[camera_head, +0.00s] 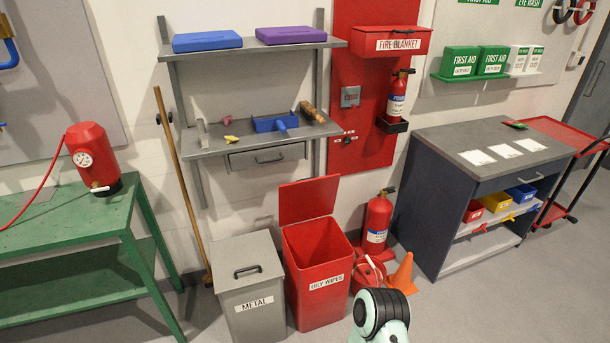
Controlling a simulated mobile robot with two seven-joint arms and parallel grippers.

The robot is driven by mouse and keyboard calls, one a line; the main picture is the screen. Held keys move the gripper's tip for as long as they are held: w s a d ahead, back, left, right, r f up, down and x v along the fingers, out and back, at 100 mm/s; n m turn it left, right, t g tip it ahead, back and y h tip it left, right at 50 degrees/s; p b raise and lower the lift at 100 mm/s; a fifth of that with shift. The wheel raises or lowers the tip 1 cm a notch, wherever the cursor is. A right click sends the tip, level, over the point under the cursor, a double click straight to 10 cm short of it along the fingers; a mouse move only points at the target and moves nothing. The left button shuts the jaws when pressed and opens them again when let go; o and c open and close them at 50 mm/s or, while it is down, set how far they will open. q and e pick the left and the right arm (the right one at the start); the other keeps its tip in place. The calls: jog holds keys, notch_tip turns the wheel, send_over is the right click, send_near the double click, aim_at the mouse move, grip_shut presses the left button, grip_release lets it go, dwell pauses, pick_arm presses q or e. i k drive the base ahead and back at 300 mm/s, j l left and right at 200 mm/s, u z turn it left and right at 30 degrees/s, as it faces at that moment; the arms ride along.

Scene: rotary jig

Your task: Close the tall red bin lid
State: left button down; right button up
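The tall red bin (320,285) stands on the floor in the middle of the camera_head view, with a white "OILY WIPES" label on its front. Its red lid (308,200) is open and stands up at the back edge of the bin. The bin's open top shows a red inside. A rounded black and pale part of one of my arms shows at the bottom edge, in front and to the right of the bin. No fingers of either gripper show.
A grey "METAL" bin (250,290) with a closed, handled lid stands close on the left. A fire extinguisher (377,220), a red reel-like object (368,273) and an orange cone (402,275) stand on the right. A shelf (262,146) is above. Open floor lies to the front right.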

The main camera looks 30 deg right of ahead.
aim_at(311, 197)
jog(key=l+u, duration=0.15)
jog(key=u, duration=0.25)
jog(key=l+u, duration=0.15)
jog(key=u, duration=0.25)
jog(key=l+u, duration=0.15)
jog(key=u, duration=0.2)
jog(key=k+l+u, duration=0.2)
jog(key=l, duration=0.15)
jog(key=l+u, duration=0.2)
jog(key=l, duration=0.15)
jog(key=k+l+u, duration=0.3)
jog(key=l, duration=0.25)
jog(key=k+l+u, duration=0.15)
jog(key=l, duration=0.25)
jog(key=k+l+u, duration=0.1)
jog(key=k+l, duration=0.45)
jog(key=l, duration=0.3)
jog(key=k+l+u, duration=0.1)
jog(key=k+l, duration=0.15)
jog(key=l, duration=0.1)
